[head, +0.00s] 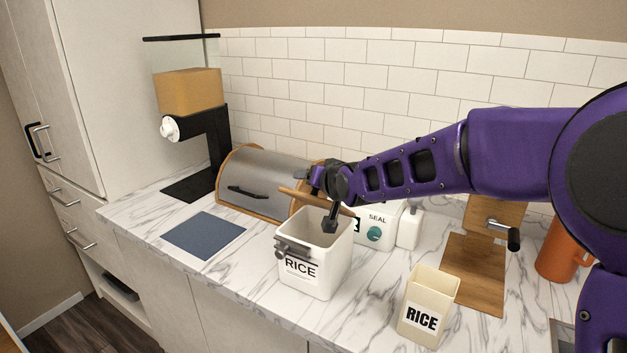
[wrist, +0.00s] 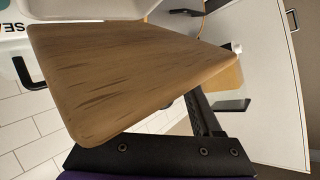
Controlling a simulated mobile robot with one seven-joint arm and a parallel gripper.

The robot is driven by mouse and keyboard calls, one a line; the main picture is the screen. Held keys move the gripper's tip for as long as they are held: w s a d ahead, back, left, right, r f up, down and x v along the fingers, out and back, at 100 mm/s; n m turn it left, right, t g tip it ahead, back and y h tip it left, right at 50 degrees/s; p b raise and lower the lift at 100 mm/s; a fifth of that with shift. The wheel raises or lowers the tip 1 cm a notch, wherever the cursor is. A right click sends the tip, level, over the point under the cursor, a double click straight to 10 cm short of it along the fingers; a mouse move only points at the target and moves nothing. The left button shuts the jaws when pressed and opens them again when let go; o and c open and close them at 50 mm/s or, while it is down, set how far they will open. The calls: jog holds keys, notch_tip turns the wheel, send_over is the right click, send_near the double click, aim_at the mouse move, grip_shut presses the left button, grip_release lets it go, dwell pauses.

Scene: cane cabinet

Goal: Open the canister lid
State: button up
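The white canister (head: 313,262) labelled RICE stands upright on the counter. Its wooden lid (head: 300,197) is tilted up off the rim, and the mouth shows open below it. My gripper (head: 324,197) is at the lid, with one dark finger pointing down over the canister mouth and another dark part above the lid. The fingers look spread apart. In the wrist view the lid (wrist: 130,75) fills the middle, just beyond my gripper (wrist: 205,115). One finger shows partly behind the lid; the other is not clear. A metal clasp (head: 293,250) hangs on the canister's front.
A wood-framed bread box (head: 255,182) stands behind left. A white box (head: 380,229) marked SEAL is close behind the canister. A small cream RICE container (head: 428,306) and a wooden stand (head: 473,275) are to the right. A blue mat (head: 203,235) lies left.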

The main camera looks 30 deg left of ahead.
jog(key=shift+d, duration=0.1)
jog(key=shift+p+v, duration=0.35)
jog(key=shift+v, duration=5.55)
